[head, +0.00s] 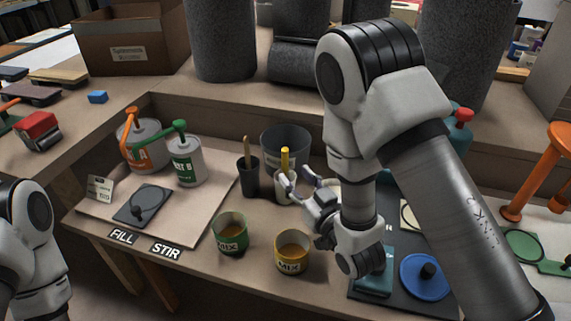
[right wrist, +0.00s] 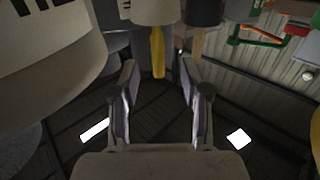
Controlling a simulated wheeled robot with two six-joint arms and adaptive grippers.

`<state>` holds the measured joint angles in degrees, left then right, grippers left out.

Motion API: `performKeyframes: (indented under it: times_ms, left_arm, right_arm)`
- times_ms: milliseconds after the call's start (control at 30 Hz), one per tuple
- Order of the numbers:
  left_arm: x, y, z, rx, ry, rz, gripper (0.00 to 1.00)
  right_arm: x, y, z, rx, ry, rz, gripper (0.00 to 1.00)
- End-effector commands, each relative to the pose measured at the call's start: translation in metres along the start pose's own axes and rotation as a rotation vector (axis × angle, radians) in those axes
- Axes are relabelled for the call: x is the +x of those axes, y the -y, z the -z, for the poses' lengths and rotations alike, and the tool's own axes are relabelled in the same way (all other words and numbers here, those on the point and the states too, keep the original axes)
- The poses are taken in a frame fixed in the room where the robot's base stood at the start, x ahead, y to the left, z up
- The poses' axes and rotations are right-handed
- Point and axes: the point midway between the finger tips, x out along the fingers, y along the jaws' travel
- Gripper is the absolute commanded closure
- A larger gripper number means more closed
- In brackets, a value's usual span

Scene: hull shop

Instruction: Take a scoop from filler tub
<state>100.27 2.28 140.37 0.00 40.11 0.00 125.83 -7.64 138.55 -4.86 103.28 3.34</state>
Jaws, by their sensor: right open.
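A yellow-handled tool (head: 285,158) stands in a white cup (head: 283,190). My right gripper (head: 302,182) is open beside that cup. In the right wrist view the yellow handle (right wrist: 158,52) lies between the open fingers (right wrist: 158,68), with no clear contact; the cup (right wrist: 153,10) is at the top edge. A large pale container with dark lettering (right wrist: 45,45) fills the left of the wrist view; it may be the filler tub, but its label is cut off. I cannot pick it out in the head view, where my right arm hides that area. My left gripper is out of view.
A dark cup (head: 248,178) with a wooden stick and a grey bucket (head: 287,140) stand close by. A green MIX cup (head: 232,235) and a yellow MIX cup (head: 291,252) are in front. Pump cans, orange (head: 140,150) and green (head: 186,165), stand left. A blue disc (head: 420,275) lies right.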

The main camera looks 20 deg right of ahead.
Motion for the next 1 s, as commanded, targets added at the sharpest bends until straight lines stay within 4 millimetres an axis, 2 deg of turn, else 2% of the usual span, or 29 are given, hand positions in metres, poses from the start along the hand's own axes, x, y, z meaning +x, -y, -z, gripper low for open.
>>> performKeyframes:
  times_ms: [400, 600, 633, 700, 767, 1000]
  left_arm:
    - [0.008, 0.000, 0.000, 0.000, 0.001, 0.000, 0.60]
    - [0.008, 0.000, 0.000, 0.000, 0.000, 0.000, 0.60]
    - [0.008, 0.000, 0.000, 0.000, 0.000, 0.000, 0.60]
    - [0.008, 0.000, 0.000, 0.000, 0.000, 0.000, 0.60]
    - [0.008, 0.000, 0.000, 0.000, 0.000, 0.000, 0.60]
    - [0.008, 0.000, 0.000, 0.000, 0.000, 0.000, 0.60]
  right_arm:
    - [0.064, -0.004, 0.002, -0.001, -0.003, 0.001, 0.54]
    - [0.066, -0.004, 0.002, 0.000, 0.000, 0.000, 0.54]
    - [0.066, -0.004, 0.002, 0.000, 0.000, 0.000, 0.57]
    - [0.066, -0.004, 0.002, 0.000, 0.000, 0.000, 0.80]
    - [0.066, -0.004, 0.002, 0.000, 0.000, 0.000, 0.97]
    - [0.066, -0.004, 0.002, 0.000, 0.000, 0.000, 1.00]
